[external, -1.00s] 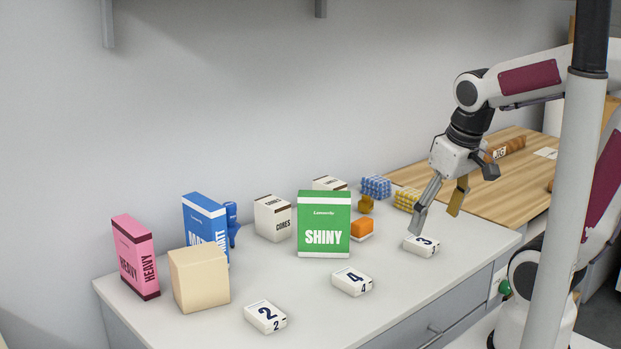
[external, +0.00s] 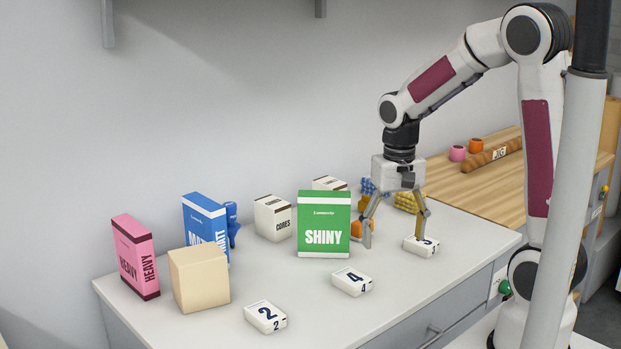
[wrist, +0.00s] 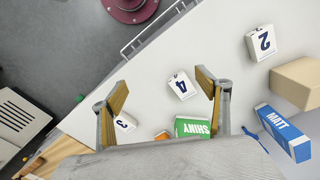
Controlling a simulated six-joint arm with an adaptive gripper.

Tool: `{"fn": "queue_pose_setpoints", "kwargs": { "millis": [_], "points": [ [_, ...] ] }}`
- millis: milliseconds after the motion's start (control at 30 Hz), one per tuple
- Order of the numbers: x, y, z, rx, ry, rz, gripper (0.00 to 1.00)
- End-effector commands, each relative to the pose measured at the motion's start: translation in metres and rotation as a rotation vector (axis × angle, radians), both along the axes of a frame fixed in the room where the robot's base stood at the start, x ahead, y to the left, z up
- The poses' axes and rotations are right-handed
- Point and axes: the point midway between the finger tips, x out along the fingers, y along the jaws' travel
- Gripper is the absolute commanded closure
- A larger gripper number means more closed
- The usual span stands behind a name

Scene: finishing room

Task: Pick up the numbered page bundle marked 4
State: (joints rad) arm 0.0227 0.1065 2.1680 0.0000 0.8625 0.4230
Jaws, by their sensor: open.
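The page bundle marked 4 (external: 352,281) is a small white block with dark blue numbers, lying flat on the grey-white counter in front of the green SHINY box. In the wrist view the bundle marked 4 (wrist: 182,86) shows between the fingertips but beyond them. My gripper (external: 396,243) is open and empty, pointing down above the counter, to the right of the SHINY box and up and right of bundle 4 in the picture. The bundle marked 3 (external: 421,246) is partly hidden behind a fingertip. The bundle marked 2 (external: 265,317) lies at the front left.
The green SHINY box (external: 324,225) stands behind bundle 4. A pink HEAVY box (external: 135,257), a blue MATT box (external: 205,222) and a beige block (external: 200,277) stand to the left. An orange object (external: 357,229) is beside my gripper. The counter around bundle 4 is clear.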

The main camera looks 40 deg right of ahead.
Motion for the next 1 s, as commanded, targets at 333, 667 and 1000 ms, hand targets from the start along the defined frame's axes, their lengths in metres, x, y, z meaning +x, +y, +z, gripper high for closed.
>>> {"fn": "queue_pose_setpoints", "kwargs": {
  "millis": [333, 667, 1000],
  "points": [
    [0.042, -0.003, -0.046, -0.007, 0.062, -0.286, 0.25],
    [0.086, -0.005, -0.084, -0.018, 0.071, -0.656, 0.25],
    [0.12, -0.006, -0.077, 0.0, 0.008, -1.022, 0.25]
  ]
}}
